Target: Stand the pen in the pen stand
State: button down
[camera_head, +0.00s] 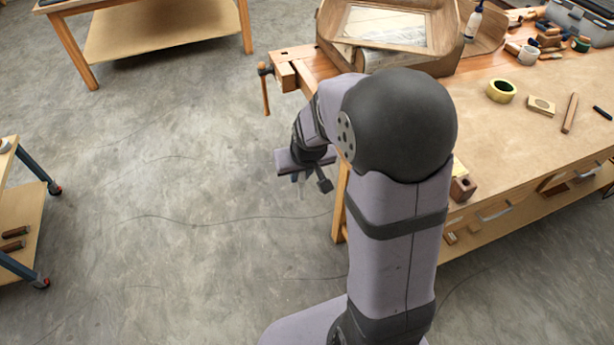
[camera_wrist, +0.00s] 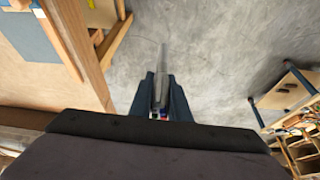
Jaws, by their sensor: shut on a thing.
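My gripper (camera_wrist: 163,82) is shut on a slim grey pen (camera_wrist: 162,65), which sticks out beyond the dark fingertips in the wrist view. In the head view my gripper (camera_head: 308,182) hangs over the concrete floor, left of the workbench. A faint pale piece, likely the pen (camera_head: 300,190), shows below it there. A small brown wooden block with a dark opening in its top (camera_head: 463,188) sits at the bench's near edge, right of my arm. It may be the pen stand; my arm is close in front, and I cannot tell for sure. The gripper is well apart from it.
The workbench (camera_head: 480,110) fills the right. It carries a yellow tape roll (camera_head: 501,90), a pale block (camera_head: 541,105), a wooden stick (camera_head: 570,113) and a dark slim item (camera_head: 602,113). A wooden form (camera_head: 390,30) stands at its back. Open floor lies left.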

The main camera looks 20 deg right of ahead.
jog(key=w+d+r+m+h+p, duration=0.1)
jog(key=w+d+r+m+p, duration=0.15)
jog(key=d, duration=1.15)
jog(key=s+d+r+m, duration=0.2)
jog(key=s+d, duration=0.3)
jog(key=d, duration=0.5)
jog(key=s+d+r+m+g+h+p, duration=0.1)
jog(key=s+d, duration=0.4)
jog(key=d, duration=0.5)
jog(key=s+d+r+m+p, duration=0.1)
jog(key=s+d+r+m, duration=0.1)
jog(key=s+d, duration=0.4)
jog(key=d+r, duration=0.1)
jog(key=d, duration=0.3)
jog(key=shift+d+m+h, duration=0.35)
jog(key=shift+h, duration=0.05)
jog(key=shift+w, duration=0.1)
jog(key=shift+f+b, duration=1.4)
jog(key=shift+f, duration=0.55)
jog(key=shift+f, duration=0.2)
jog(key=shift+f+b, duration=2.15)
jog(key=shift+f, duration=0.5)
jog(key=shift+f+b, duration=0.5)
jog(key=shift+f, duration=0.15)
